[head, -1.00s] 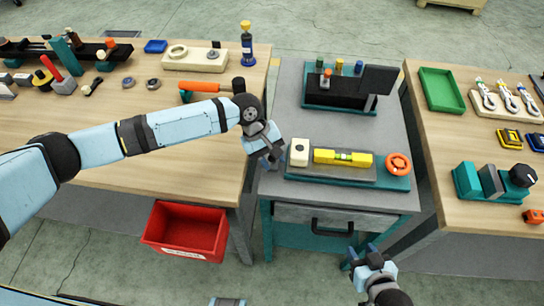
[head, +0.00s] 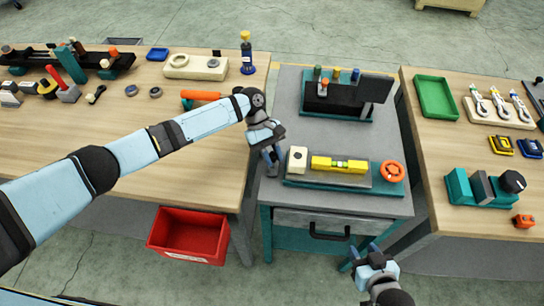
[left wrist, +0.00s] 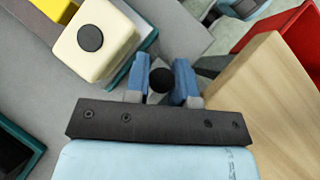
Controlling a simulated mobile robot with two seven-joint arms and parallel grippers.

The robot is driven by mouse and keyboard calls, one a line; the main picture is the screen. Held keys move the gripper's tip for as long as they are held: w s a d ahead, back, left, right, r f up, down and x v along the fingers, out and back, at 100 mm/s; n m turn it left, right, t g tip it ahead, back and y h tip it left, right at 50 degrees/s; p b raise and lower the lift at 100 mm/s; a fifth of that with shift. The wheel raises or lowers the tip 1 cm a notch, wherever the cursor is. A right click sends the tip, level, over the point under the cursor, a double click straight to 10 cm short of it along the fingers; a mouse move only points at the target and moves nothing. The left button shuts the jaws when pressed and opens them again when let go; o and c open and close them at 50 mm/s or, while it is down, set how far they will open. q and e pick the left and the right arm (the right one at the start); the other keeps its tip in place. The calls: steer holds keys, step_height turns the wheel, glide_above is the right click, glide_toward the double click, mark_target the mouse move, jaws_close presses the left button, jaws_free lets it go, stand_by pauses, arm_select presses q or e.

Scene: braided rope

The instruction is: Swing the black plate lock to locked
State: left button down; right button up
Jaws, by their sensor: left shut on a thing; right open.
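My left gripper (head: 270,160) points down at the left edge of the grey cart top, beside the cream block. In the left wrist view its blue fingers (left wrist: 161,82) are closed around a small dark round-ended piece (left wrist: 160,78). I cannot tell from the frames what this piece is. A flat black plate (head: 376,88) stands up at the right end of a black block on a teal base at the back of the cart. I cannot make out a lock's position on it. My right gripper (head: 366,256) is open and empty, low in front of the cart.
A red bin (head: 188,235) is below the left table. The cart top's middle is clear.

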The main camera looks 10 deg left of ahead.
arm_select(q)
steer(key=shift+w+g, duration=0.8)
steer(key=shift+g, duration=0.2)
steer(key=shift+w+n+g+b, duration=0.25)
steer(key=shift+n+g+b, duration=0.05)
steer(key=c, duration=1)
jaws_free()
steer(key=shift+o, duration=0.2)
